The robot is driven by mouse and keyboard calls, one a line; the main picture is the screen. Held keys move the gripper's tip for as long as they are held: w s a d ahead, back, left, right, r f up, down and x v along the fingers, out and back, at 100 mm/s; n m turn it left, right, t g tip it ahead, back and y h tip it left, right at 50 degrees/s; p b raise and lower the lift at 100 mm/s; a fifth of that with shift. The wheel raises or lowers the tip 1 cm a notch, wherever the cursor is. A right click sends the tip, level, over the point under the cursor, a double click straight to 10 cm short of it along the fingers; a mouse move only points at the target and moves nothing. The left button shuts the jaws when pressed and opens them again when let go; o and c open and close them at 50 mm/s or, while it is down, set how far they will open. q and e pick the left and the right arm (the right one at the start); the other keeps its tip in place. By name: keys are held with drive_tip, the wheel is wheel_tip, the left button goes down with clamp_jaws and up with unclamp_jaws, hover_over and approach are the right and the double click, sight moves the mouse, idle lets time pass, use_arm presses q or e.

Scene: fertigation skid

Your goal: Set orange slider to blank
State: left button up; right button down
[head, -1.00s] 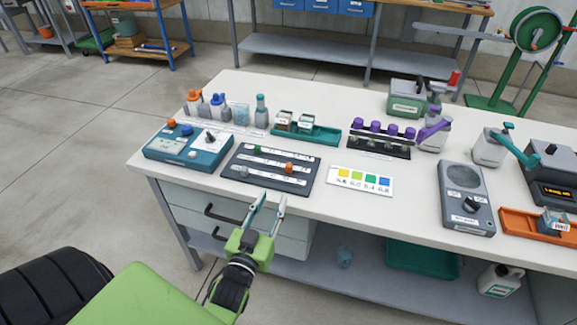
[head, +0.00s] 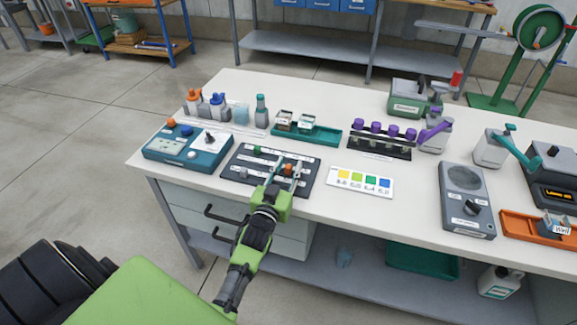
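The dark slider board (head: 232,163) lies on the white table and has several pale labelled tracks. The orange slider (head: 288,168) sits toward the right end of its track. A green slider (head: 257,150) is on the track behind, and a grey slider (head: 243,173) is at the front left. My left gripper (head: 287,165) is over the board from the front edge. Its two fingers are apart, one on each side of the orange slider; I cannot tell whether they touch it. The track labels are too small to read. My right gripper is not in view.
A teal control box (head: 170,153) stands left of the board, and a colour chart card (head: 345,183) lies to the right. Behind are small bottles (head: 262,112), a green tray (head: 318,137) and a rack with purple-topped items (head: 375,128).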

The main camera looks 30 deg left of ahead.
use_arm(q)
drive_tip(key=shift+w+a, duration=0.1)
drive_tip(key=shift+w, duration=0.25)
clamp_jaws()
drive_tip(key=shift+s+a+p, duration=0.2)
drive_tip(key=shift+s+a, duration=0.1)
drive_tip(key=shift+a, duration=0.75)
drive_tip(key=shift+s+a+p, duration=0.15)
drive_tip(key=shift+s+a, duration=0.1)
drive_tip(key=shift+a, duration=0.75)
drive_tip(key=shift+d, duration=0.1)
unclamp_jaws()
